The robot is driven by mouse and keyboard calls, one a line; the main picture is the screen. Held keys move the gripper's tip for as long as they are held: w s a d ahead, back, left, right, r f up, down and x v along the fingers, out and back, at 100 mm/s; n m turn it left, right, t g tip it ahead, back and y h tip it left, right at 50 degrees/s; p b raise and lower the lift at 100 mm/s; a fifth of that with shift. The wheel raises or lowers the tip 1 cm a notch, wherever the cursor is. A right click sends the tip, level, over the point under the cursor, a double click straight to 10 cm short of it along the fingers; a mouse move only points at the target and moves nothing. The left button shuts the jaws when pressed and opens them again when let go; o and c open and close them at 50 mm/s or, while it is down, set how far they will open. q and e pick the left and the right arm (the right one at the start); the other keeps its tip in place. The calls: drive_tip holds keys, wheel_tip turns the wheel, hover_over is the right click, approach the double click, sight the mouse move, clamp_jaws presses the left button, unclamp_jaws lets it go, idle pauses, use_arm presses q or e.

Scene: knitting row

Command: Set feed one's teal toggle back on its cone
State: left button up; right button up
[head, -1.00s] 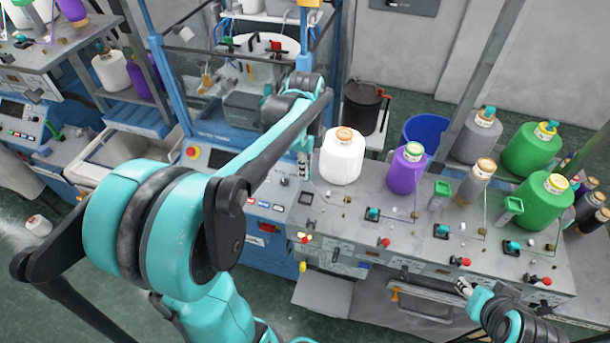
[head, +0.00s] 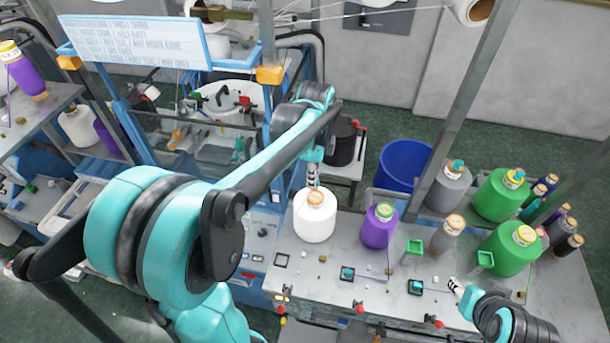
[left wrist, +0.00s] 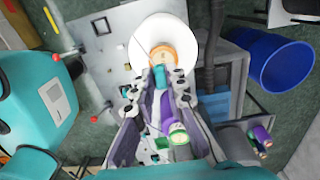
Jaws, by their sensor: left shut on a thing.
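My left gripper (head: 313,180) is just behind and above the white cone (head: 315,224), which has an orange top (head: 315,198). In the left wrist view the gripper (left wrist: 159,88) is shut on a small teal piece, the teal toggle (left wrist: 158,75), close against the orange top (left wrist: 176,58) of the white cone (left wrist: 148,30). I cannot tell whether the toggle touches the cone. The toggle is not distinguishable in the head view. My right gripper (head: 456,287) is low over the table's right part, its fingers too small to read.
A purple cone (head: 378,230) stands right of the white one, with grey and green cones (head: 510,252) farther right. A blue bin (head: 404,165) and dark bucket (head: 343,142) stand behind.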

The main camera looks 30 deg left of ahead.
use_arm(q)
drive_tip(key=shift+d+r, duration=0.1)
drive_tip(key=shift+r, duration=0.2)
drive_tip(key=shift+s+d+f, duration=0.1)
drive_tip(key=shift+s+f, duration=0.05)
drive_tip(key=shift+s, duration=0.1)
drive_tip(key=shift+w+f+b, duration=0.15)
drive_tip(key=shift+f+b, duration=0.35)
drive_tip(key=shift+f, duration=0.15)
drive_tip(key=shift+f+b, duration=0.35)
drive_tip(key=shift+f, duration=0.1)
drive_tip(key=shift+f+b, duration=0.3)
drive_tip(key=shift+f, duration=0.3)
drive_tip(key=shift+f+b, duration=0.55)
use_arm(e)
drive_tip(key=shift+s+f, duration=0.15)
drive_tip(key=shift+f, duration=0.55)
drive_tip(key=shift+s+f, duration=0.1)
drive_tip(key=shift+f, duration=0.6)
use_arm(q)
drive_tip(key=shift+f, duration=0.2)
use_arm(e)
drive_tip(key=shift+f, duration=0.25)
use_arm(q)
drive_tip(key=shift+f+b, duration=0.1)
drive_tip(key=shift+b, duration=0.2)
clamp_jaws()
